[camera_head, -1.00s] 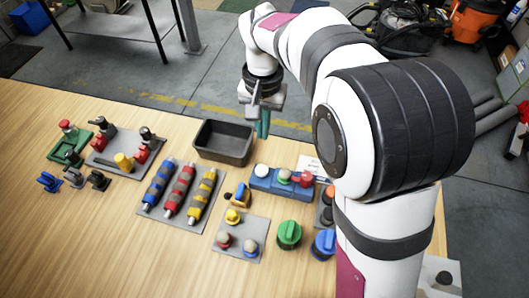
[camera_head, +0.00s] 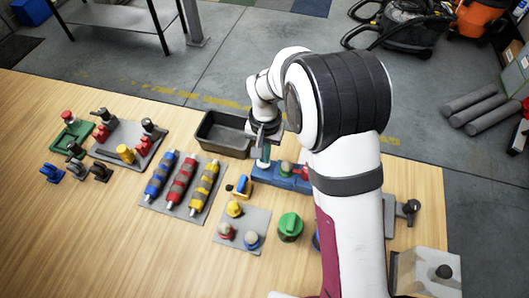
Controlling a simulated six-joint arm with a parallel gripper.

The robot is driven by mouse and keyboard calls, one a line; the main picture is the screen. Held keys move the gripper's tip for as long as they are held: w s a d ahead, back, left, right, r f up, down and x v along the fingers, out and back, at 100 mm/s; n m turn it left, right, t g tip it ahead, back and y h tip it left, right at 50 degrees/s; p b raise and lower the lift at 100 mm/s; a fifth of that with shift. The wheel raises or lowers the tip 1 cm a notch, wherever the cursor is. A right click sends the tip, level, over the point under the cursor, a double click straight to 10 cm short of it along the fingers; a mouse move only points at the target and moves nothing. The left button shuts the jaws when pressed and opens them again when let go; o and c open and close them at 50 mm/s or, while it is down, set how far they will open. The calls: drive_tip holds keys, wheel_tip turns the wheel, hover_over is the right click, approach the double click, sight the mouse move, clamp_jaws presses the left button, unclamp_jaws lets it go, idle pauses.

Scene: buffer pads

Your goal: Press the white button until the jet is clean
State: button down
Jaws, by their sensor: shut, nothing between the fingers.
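The blue button box (camera_head: 272,178) lies on the wooden table, partly behind my arm. I cannot make out any jet in this view.
A black bin (camera_head: 224,135) stands just left of my gripper. Striped cylinders (camera_head: 181,183) lie on a grey plate further left. A green knob (camera_head: 290,226) and a plate with small knobs (camera_head: 262,219) stand in front. The table's front left is clear.

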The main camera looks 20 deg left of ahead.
drive_tip(key=shift+f, duration=0.9)
wheel_tip(320, 180, up, 14)
drive_tip(key=shift+w+r, duration=0.1)
idle(0.6)
drive_tip(key=f, duration=1.2)
drive_tip(key=shift+a+f, duration=0.2)
